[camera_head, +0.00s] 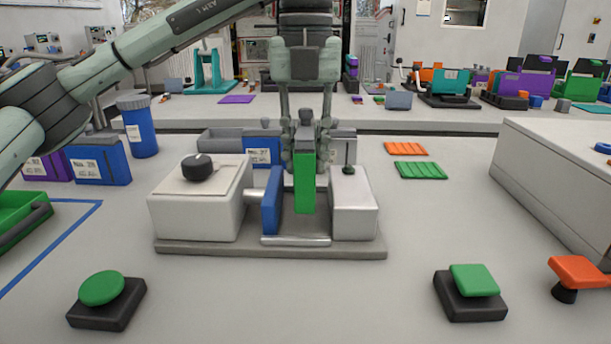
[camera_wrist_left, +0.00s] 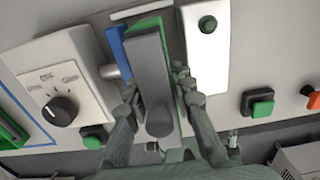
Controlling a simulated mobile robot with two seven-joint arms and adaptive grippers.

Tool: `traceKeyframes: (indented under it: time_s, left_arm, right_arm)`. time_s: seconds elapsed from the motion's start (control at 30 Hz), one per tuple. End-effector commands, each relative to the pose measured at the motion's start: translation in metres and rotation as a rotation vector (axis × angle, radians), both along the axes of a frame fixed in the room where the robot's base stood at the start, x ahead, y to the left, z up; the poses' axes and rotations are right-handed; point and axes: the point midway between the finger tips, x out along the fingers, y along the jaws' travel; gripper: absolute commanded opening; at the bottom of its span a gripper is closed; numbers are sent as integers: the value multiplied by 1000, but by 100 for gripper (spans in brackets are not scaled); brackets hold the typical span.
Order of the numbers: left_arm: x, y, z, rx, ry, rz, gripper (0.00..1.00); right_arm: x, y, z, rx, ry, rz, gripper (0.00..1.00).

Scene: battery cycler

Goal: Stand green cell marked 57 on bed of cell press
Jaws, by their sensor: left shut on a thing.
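My left gripper (camera_head: 306,150) is shut on an upright green cell (camera_head: 305,188), gripping its upper part. The cell also shows from above in the left wrist view (camera_wrist_left: 152,75), with a dark grey top and green edges; no number on it is readable. It is in the gap of the cell press (camera_head: 198,207), between the blue pusher plate (camera_head: 271,200) and the white block (camera_head: 353,207) on the right. The bed lies below; I cannot tell whether the cell's lower end touches it. My right gripper is not in view.
The press has a black knob (camera_head: 197,167) on its left housing. Green buttons stand in front, left (camera_head: 102,288) and right (camera_head: 475,280), with an orange one (camera_head: 578,271) farther right. Orange and green mats lie behind right.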

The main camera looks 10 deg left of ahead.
Motion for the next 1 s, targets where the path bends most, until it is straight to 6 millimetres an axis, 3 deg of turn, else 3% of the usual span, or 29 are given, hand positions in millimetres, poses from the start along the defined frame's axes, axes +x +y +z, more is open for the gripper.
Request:
traceKeyframes:
  time_s: [0.3,0.67,0.7,0.77,1.0]
  left_arm:
    - [0,1,-36,-1,-1,1,0]
    - [1,0,-39,-2,-2,1,0]
    - [0,1,-40,0,0,1,25]
    - [0,1,-40,0,0,1,32]
    - [0,1,-40,0,0,0,32]
  right_arm:
    - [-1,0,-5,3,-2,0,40]
    - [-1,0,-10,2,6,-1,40]
    - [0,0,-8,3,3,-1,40]
    - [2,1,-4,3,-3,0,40]
    - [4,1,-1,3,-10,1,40]
